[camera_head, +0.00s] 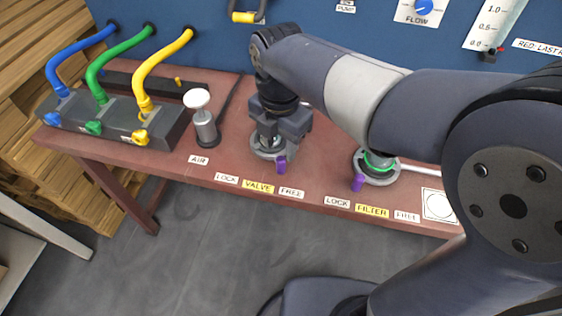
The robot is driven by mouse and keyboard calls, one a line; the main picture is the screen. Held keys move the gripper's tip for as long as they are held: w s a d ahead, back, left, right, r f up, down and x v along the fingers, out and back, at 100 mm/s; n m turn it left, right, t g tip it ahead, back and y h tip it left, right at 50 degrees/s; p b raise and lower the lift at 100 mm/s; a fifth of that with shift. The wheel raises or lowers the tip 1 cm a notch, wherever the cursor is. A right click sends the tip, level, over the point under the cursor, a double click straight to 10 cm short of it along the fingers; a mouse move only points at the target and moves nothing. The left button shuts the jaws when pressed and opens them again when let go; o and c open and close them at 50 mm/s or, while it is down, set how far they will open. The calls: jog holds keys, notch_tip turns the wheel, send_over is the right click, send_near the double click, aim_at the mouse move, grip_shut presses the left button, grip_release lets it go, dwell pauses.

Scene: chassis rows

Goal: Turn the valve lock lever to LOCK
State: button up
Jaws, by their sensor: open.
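The valve lock lever (281,165) is a small purple tab on a grey round collar. It points toward the bench's front edge, nearer the FREE label (291,193) than the LOCK label (227,179), with the yellow VALVE label (258,187) between them. My gripper (272,143) is pointed down at the valve, just above the collar and behind the lever. The gripper and wrist hide the top of the valve. I cannot tell whether a finger touches the valve body.
To the right, the filter (379,163) has a similar purple lever (358,182). To the left stand a white-topped AIR knob (197,98) and a dark block (117,122) with blue, green and yellow hoses. A blue panel (200,40) rises behind the reddish bench.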

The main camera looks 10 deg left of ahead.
aim_at(280, 159)
notch_tip(280, 159, down, 6)
jog(key=shift+r+b, duration=0.1)
jog(key=shift+b, duration=0.3)
jog(key=shift+c, duration=0.3)
grip_shut()
